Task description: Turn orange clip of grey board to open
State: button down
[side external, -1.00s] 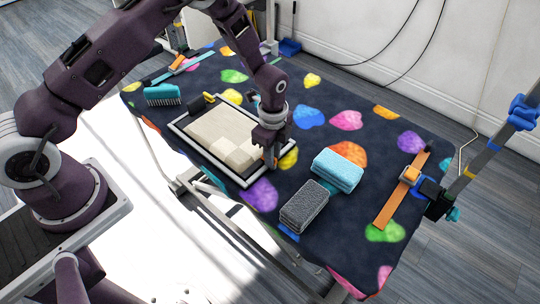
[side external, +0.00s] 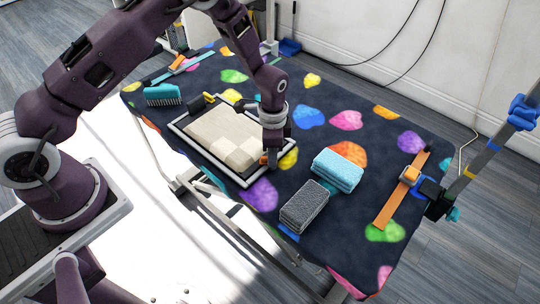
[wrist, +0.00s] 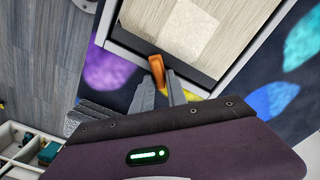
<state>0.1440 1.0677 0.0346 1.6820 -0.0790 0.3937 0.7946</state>
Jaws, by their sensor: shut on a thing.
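The grey board (side external: 242,182) lies flat on the patterned table, with a light grey frame and a beige patchwork face. Its frame also shows in the wrist view (wrist: 128,54). The orange clip (wrist: 156,66) stands at the board's edge, and a small part of it shows in the side view (side external: 264,159). My gripper (wrist: 160,84) points down at this edge and is shut on the orange clip, with a finger on each side. In the side view my gripper (side external: 271,158) hides most of the clip.
A yellow and black piece (side external: 203,102) sits at the board's far-left edge. An orange strap (side external: 400,195) lies at right.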

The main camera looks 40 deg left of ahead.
jog(key=shift+n, duration=4.3)
jog(key=c, duration=1.7)
grip_release()
jog(key=shift+n, duration=0.4)
jog(key=o, duration=0.3)
jog(key=shift+o, duration=0.2)
jog(key=shift+r, duration=4)
